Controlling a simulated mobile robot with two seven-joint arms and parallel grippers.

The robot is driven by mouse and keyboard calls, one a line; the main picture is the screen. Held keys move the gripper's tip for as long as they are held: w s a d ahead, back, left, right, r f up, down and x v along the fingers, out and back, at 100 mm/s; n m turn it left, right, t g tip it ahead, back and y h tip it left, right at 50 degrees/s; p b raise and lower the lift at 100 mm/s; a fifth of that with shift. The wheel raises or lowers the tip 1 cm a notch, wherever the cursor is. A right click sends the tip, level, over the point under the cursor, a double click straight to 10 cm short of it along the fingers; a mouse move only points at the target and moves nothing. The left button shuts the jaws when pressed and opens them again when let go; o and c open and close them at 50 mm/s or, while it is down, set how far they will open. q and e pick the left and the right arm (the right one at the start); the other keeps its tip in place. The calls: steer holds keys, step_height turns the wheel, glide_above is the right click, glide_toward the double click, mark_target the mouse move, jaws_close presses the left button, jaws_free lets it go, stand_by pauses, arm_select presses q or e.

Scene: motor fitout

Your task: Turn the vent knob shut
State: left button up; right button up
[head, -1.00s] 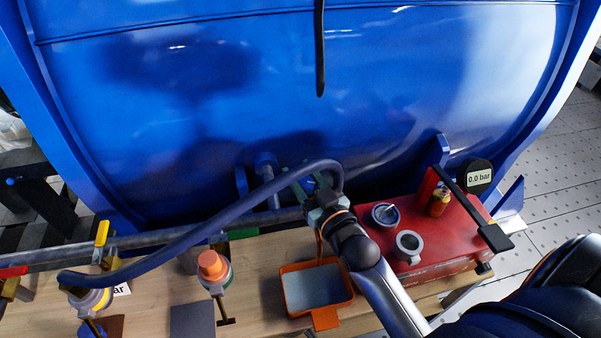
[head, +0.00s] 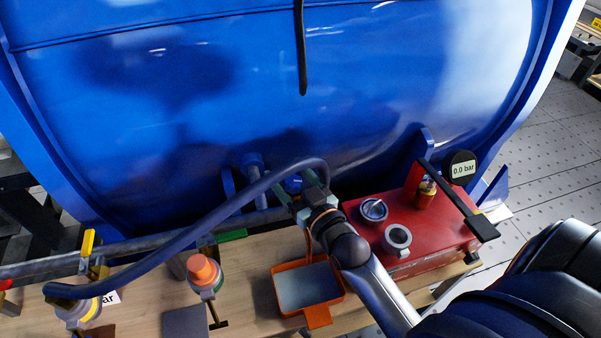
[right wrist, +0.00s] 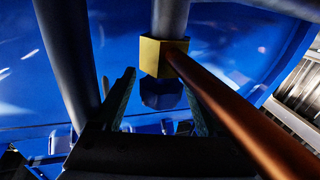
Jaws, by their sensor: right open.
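The vent knob appears as a small blue knob (head: 293,184) low at the front of the blue tank in the head view. In the right wrist view a dark blue knob (right wrist: 162,94) sits just below a brass hex fitting (right wrist: 161,57). My right gripper (head: 303,189) is open, with its fingers on either side of the knob. In the right wrist view the gripper (right wrist: 160,90) shows a gap between each finger and the knob. The knob's marking and turn angle cannot be read. My left gripper is not in view.
A copper tube (right wrist: 235,115) runs from the fitting past the right finger. A dark blue hose (head: 190,232) arches close over the gripper. An orange tray (head: 307,287) lies below. A red box (head: 425,215) with cups stands right, beside a gauge (head: 460,169) reading 0.0 bar.

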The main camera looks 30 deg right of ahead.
steer(key=s+b, duration=0.1)
steer(key=s, duration=1.1)
steer(key=shift+d+b, duration=0.15)
steer(key=shift+b, duration=0.2)
